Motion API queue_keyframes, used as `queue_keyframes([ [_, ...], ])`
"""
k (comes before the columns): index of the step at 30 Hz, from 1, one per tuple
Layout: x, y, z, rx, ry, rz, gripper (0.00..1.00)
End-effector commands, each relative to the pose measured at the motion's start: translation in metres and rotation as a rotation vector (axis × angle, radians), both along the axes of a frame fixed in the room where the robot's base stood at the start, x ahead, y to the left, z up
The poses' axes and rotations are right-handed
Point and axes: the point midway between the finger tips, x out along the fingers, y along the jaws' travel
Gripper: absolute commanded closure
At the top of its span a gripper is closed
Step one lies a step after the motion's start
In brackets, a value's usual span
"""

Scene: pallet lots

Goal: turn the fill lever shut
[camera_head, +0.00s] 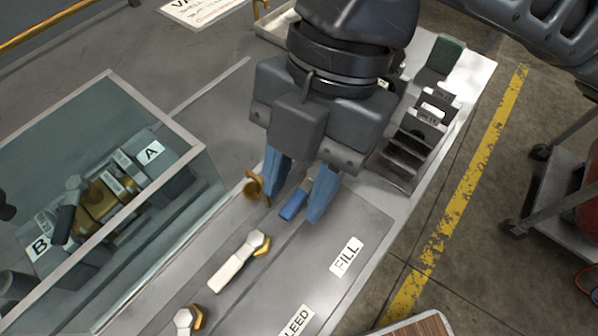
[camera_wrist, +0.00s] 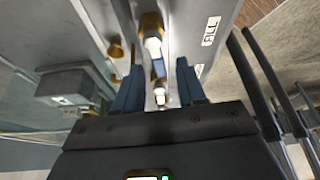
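My gripper (camera_head: 293,192) points down over the grey valve panel, its two blue fingers apart. A lever with a blue grip (camera_head: 293,204) lies between the fingers; its other end is hidden under my gripper. The blue grip also shows between the fingers (camera_wrist: 159,68) in the wrist view, with gaps that look clear on both sides. The FILL label (camera_head: 347,257) is on the panel to the lower right of this lever. A white lever with a hex nut (camera_head: 238,262) lies nearer the camera, apart from the fingers. I cannot tell whether a finger touches the blue grip.
A brass fitting (camera_head: 254,186) stands close to the left finger. A glass-walled box (camera_head: 205,160) with parts marked A and B is to the left. Another white lever (camera_head: 186,321) is at the bottom. A black slotted holder (camera_head: 412,140) stands right of my gripper.

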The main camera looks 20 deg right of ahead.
Motion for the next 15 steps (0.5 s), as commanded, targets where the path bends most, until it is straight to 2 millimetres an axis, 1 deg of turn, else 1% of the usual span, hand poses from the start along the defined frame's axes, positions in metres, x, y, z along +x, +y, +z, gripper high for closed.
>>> queue_keyframes([
  [3, 0.0, 0.0, 0.0002, 0.0, 0.0, 0.0, 0.61],
  [15, 0.0002, 0.0, 0.0003, 0.0, 0.0, 0.0, 0.99],
])
